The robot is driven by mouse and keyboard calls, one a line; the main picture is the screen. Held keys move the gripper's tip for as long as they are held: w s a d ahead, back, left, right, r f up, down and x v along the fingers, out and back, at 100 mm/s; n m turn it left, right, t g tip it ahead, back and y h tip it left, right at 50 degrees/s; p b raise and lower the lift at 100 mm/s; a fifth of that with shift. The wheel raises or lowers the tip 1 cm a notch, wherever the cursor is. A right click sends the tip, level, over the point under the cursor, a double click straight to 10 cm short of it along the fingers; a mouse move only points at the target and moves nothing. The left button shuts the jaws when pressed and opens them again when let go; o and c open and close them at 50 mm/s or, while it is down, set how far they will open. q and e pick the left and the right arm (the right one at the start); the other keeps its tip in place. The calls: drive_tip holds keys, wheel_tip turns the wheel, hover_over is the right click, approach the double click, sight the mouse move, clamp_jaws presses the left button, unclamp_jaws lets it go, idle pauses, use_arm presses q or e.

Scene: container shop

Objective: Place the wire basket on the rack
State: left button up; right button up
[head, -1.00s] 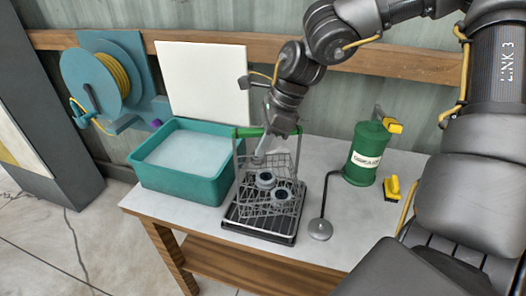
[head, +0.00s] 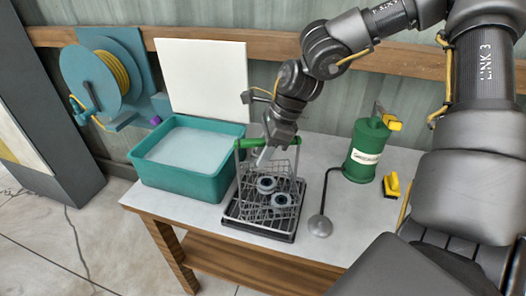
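The wire basket (head: 262,203) is a grey mesh basket with a green handle bar (head: 252,143) and round dark-centred metal parts (head: 267,185) inside. It is over the black rack (head: 236,222) on the table and looks low on it, roughly level. I cannot tell for sure whether it touches the rack all round. My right gripper (head: 266,150) is at the green handle, above the basket. Its fingers are small and partly hidden by the handle, and they appear closed around the bar. My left gripper is not in view.
A teal tub (head: 183,187) of pale liquid stands left of the rack. A white panel (head: 203,80) and a hose reel (head: 103,80) are behind.

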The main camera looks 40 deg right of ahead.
drive_tip(key=shift+o, duration=0.6)
drive_tip(key=v, duration=0.4)
drive_tip(key=shift+r, duration=0.3)
drive_tip(key=v, duration=0.6)
drive_tip(key=shift+d+r, duration=0.1)
drive_tip(key=shift+r, duration=0.05)
drive_tip(key=shift+s+d+r, duration=0.2)
drive_tip(key=shift+r, duration=0.45)
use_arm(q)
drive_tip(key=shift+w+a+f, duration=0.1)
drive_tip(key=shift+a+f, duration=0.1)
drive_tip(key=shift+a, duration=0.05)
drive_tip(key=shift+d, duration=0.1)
